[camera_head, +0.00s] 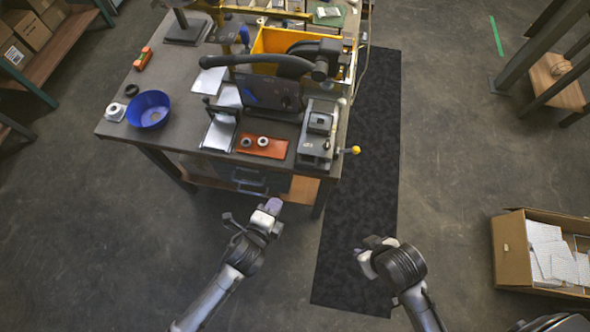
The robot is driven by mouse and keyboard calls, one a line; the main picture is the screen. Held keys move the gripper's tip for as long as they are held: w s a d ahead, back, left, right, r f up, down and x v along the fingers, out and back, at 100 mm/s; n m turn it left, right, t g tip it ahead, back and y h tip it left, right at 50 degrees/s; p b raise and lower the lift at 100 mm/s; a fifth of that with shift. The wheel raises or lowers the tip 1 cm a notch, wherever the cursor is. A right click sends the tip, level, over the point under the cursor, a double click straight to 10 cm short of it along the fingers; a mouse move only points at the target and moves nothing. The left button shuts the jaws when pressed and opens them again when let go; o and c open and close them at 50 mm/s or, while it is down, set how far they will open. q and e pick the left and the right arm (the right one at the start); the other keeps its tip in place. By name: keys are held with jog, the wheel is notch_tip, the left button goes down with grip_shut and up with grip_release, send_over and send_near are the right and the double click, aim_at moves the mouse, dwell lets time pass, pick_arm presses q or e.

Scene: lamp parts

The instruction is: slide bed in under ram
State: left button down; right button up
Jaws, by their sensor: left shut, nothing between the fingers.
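A grey metal fixture (318,135) sits at the right front of the workbench. It has a raised block on top and a yellow-knobbed lever (352,150) sticking out to the right; it looks like the bed. Left of it stands a dark machine (271,91) with a thick black arm (262,62) over it, perhaps the press. The ram itself cannot be made out. My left gripper (272,207) is shut and empty, in front of the bench and apart from it. My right gripper (367,253) is over the dark mat; its fingers are too unclear to tell.
The workbench (180,95) carries an orange-red tray (262,146) with small round parts, a blue bowl (149,109) and a yellow bin (290,42). A dark mat (350,200) lies beside the bench. An open carton (545,250) stands at right. The floor between is clear.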

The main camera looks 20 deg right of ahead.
pick_arm(q)
jog(key=r+b+x, duration=0.1)
jog(key=r+x, duration=0.1)
jog(key=x, duration=1)
jog(key=shift+b+x, duration=0.3)
jog(key=shift+x, duration=0.5)
jog(key=shift+r, duration=0.1)
jog(key=shift+w, duration=0.15)
